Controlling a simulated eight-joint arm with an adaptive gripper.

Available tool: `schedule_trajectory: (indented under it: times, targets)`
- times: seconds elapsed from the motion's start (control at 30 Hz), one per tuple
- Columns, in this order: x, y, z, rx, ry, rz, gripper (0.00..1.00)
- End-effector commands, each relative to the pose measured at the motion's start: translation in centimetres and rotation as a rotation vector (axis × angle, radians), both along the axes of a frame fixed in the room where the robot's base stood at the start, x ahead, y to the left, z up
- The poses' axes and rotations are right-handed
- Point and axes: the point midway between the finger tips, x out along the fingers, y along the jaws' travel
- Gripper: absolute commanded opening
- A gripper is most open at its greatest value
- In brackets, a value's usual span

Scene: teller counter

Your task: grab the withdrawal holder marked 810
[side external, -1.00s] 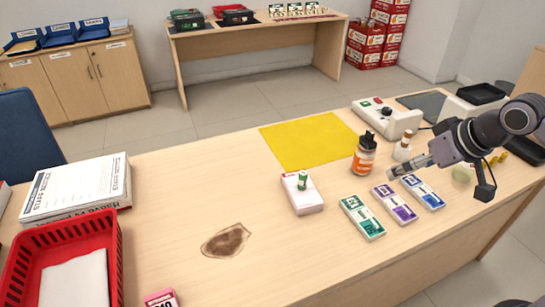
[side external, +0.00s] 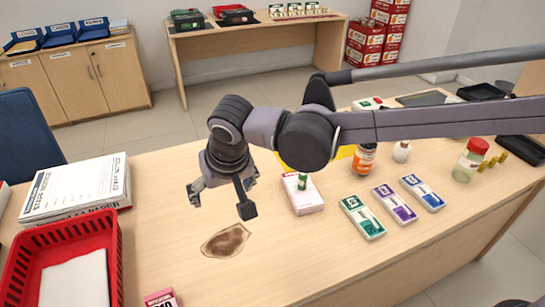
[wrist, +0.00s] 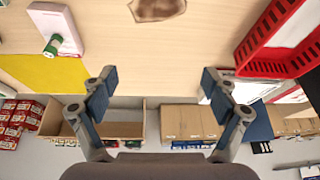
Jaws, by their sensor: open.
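My gripper (side external: 221,202) is open and empty above the desk, over the far side of the brown stain. Its two spread fingers also show in the wrist view (wrist: 160,82). A pink holder (side external: 161,299) with printed lettering is cut off by the bottom edge of the side view; its number cannot be read for sure. Three more holders, green (side external: 363,217), purple (side external: 394,203) and blue (side external: 422,193), lie in a row on the right of the desk, their markings too small to read. My gripper is well apart from all of these.
A red basket (side external: 113,262) with white paper stands left, near a stack of forms (side external: 76,193). A white and pink box (side external: 306,198) with a green roll is close right of my gripper. Bottles (side external: 365,160) stand farther right.

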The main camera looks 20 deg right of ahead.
Motion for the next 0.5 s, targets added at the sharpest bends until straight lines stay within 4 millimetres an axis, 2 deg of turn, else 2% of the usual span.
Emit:
schedule_trajectory:
  times: [0.03, 0.1, 0.3, 0.4, 0.5]
  targets:
    - [-0.5, 2.5, -1.1, -0.005, 0.003, 0.008, 0.87]
    - [-1.4, 5.5, -2.6, -0.01, 0.006, 0.009, 0.87]
    - [-4.9, 13.1, -7.3, -0.026, 0.007, 0.007, 0.87]
    - [-6.7, 15.7, -9.3, -0.03, 0.005, 0.003, 0.87]
    - [-8.0, 17.3, -10.7, -0.034, 0.003, 0.0, 0.87]
